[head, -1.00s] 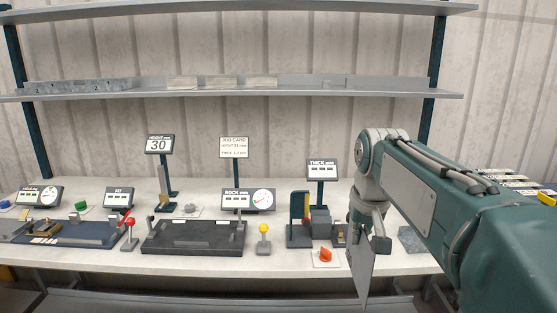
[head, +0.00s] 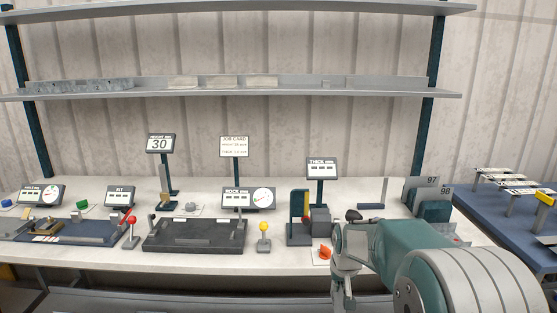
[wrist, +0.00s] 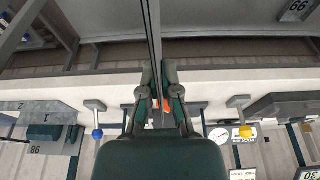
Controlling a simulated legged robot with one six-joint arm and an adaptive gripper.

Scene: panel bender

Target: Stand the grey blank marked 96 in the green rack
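My gripper (head: 343,292) points down in front of the bench at the lower edge of the head view. In the wrist view, its fingers (wrist: 158,88) are shut on a thin grey blank (wrist: 154,35), seen edge-on. The blank's number does not show, and the head view barely shows the blank, if at all. The green rack (head: 434,210) stands on the bench at the right, behind my arm. Grey plates marked 97 (head: 431,182) and 98 (head: 446,191) stand upright in it. My arm hides the rack's front part.
A thickness gauge (head: 320,218) and a red knob (head: 325,253) are left of the rack. A yellow-topped lever (head: 264,231) stands beside the dark rocking plate (head: 192,236). A blue table (head: 500,220) with pale pieces is at the far right. The bench edge lies close to my gripper.

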